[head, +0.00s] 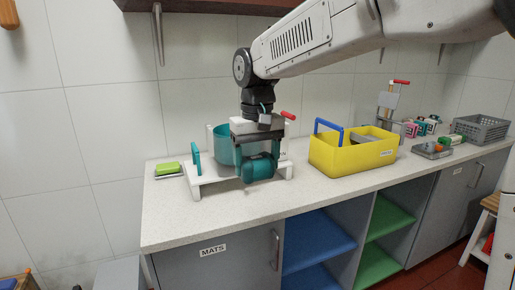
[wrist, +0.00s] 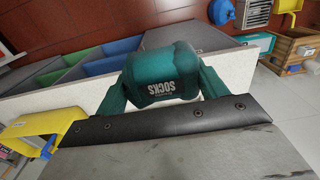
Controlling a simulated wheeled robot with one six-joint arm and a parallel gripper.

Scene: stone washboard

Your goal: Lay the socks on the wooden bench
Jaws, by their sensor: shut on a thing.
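The socks are a dark teal rolled bundle (head: 259,168), lettered "SOCKS" in the wrist view (wrist: 165,82). My gripper (head: 257,150) is shut on the bundle, its fingers on both sides of it in the wrist view (wrist: 160,85). The bundle is held at the front of a low white stand on the counter; I cannot tell whether it touches the stand. Wooden furniture (wrist: 292,48) also shows at the right of the wrist view.
The white stand (head: 196,193) has a teal pot (head: 222,145) behind my gripper. A yellow caddy (head: 350,158) with a blue handle is to the right, then a grey basket (head: 480,128). A green sponge (head: 169,168) lies left. The counter's front strip (head: 225,222) is clear.

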